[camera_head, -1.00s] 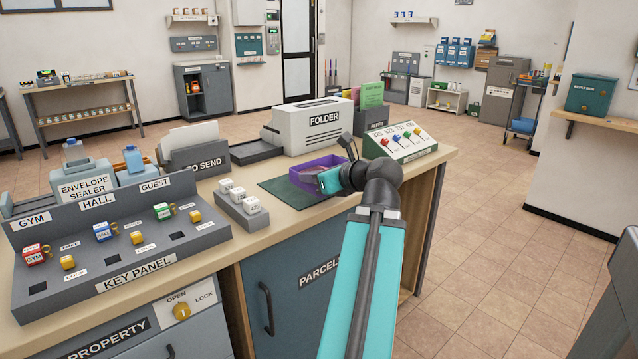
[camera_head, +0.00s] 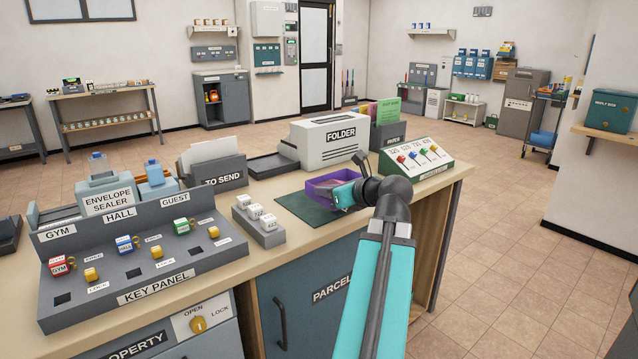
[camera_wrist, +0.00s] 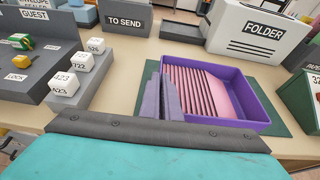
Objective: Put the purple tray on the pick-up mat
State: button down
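The purple tray (camera_head: 321,187) sits over the dark green mat (camera_head: 300,209) on the counter, toward its right end. Whether it rests fully on the mat is hard to tell. The wrist view shows the tray (camera_wrist: 250,93) with a pink, dark-striped inside, and the mat (camera_wrist: 279,122) showing around it. My gripper (camera_head: 345,193) is at the tray's near side. In the wrist view, the fingers of my gripper (camera_wrist: 164,97) are close together at the tray's left wall and appear shut on it. The fingertips' contact is partly hidden.
The white FOLDER machine (camera_head: 327,143) stands behind the tray. A sloped panel with coloured knobs (camera_head: 415,156) is to the right. A grey holder with white number blocks (camera_head: 259,221) and the key panel (camera_head: 140,250) are to the left. Bare counter shows between them.

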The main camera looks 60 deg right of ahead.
aim_at(323, 177)
jog(key=shift+w+d+r+p, duration=0.15)
jog(key=shift+w+d+p, duration=0.3)
jog(key=shift+p, duration=2.75)
jog(key=p, duration=0.6)
jog(key=shift+w+d, duration=0.15)
jog(key=shift+d, duration=0.1)
jog(key=w+d+p, duration=0.1)
jog(key=p, duration=0.1)
jog(key=d+p, duration=0.1)
jog(key=p, duration=0.1)
jog(key=shift+w+f+p, duration=0.2)
jog(key=shift+w+p, duration=0.15)
jog(key=shift+w+d+f, duration=0.15)
jog(key=shift+w+d, duration=0.05)
jog(key=shift+d, duration=0.1)
jog(key=w+d, duration=0.1)
jog(key=d, duration=0.1)
jog(key=w+d, duration=0.1)
jog(key=w, duration=0.1)
jog(key=w+d+f, duration=0.1)
jog(key=d, duration=0.1)
jog(key=shift+w+d+p, duration=0.35)
jog(key=shift+p, duration=0.05)
jog(key=shift+f, duration=1.7)
jog(key=shift+f, duration=0.1)
